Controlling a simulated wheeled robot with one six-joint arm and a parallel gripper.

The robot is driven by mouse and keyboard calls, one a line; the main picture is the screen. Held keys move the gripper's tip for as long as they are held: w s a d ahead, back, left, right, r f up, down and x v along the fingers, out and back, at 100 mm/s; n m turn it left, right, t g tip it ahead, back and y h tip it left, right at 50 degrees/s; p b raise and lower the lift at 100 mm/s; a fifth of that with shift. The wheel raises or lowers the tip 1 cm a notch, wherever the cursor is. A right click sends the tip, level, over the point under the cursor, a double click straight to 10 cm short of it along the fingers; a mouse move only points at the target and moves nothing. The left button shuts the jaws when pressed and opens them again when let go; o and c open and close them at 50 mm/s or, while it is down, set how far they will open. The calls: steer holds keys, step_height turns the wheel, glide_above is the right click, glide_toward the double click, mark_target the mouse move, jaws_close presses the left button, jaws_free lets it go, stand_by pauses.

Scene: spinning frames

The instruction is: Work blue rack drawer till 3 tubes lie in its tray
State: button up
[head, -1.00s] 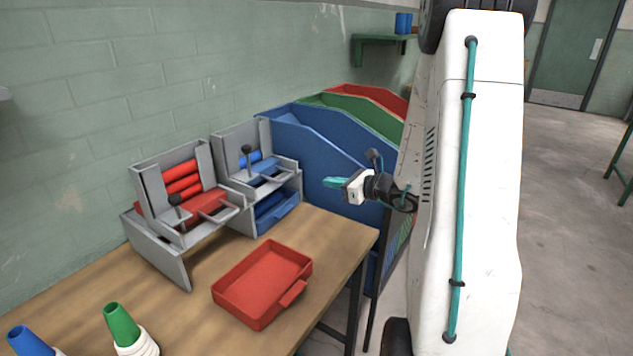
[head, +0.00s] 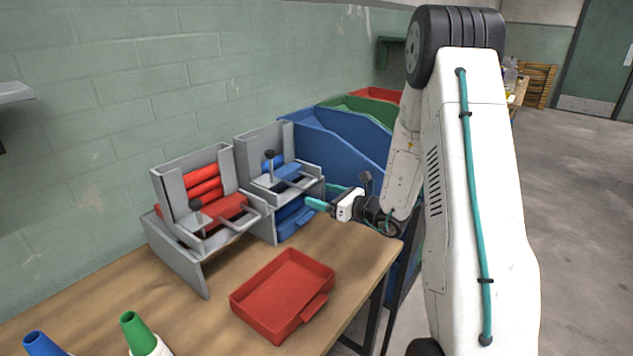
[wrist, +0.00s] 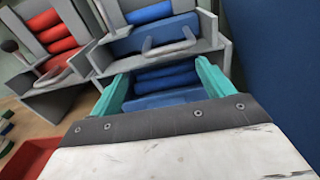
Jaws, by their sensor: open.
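The blue rack (head: 262,202) is a grey stand with a blue tube in its sloped hopper (wrist: 150,13). Its blue drawer (wrist: 155,33) with a grey handle (wrist: 169,42) sits below the hopper. Under it is the blue tray (head: 298,222); the wrist view shows at least two blue tubes (wrist: 165,72) lying in it, behind the tray's front (wrist: 165,99). My gripper (head: 326,196) is open and empty at the rack's right front. In the wrist view its teal fingers (wrist: 162,80) frame the tray from both sides, below the drawer handle. Contact cannot be told.
A red rack (head: 180,250) with red tubes stands to the left. A loose red tray (head: 283,295) lies on the table (head: 215,315) in front. Blue, green and red bins (head: 340,148) stand close on the right. Cones (head: 137,333) stand at the front left.

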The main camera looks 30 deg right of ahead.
mark_target(312, 184)
steer(key=shift+t, duration=0.4)
steer(key=x, duration=0.5)
steer(key=d+r+x, duration=0.1)
steer(key=x, duration=0.2)
steer(key=shift+w+d, duration=0.15)
steer(key=shift+w, duration=0.05)
steer(key=c, duration=1)
steer(key=v, duration=0.6)
steer(key=shift+s+d, duration=0.1)
steer(key=shift+s, duration=0.05)
steer(key=shift+c, duration=0.2)
steer(key=shift+s, duration=0.15)
steer(key=o, duration=1)
steer(key=shift+d, duration=0.1)
steer(key=shift+o, duration=0.2)
steer(key=shift+s, duration=0.1)
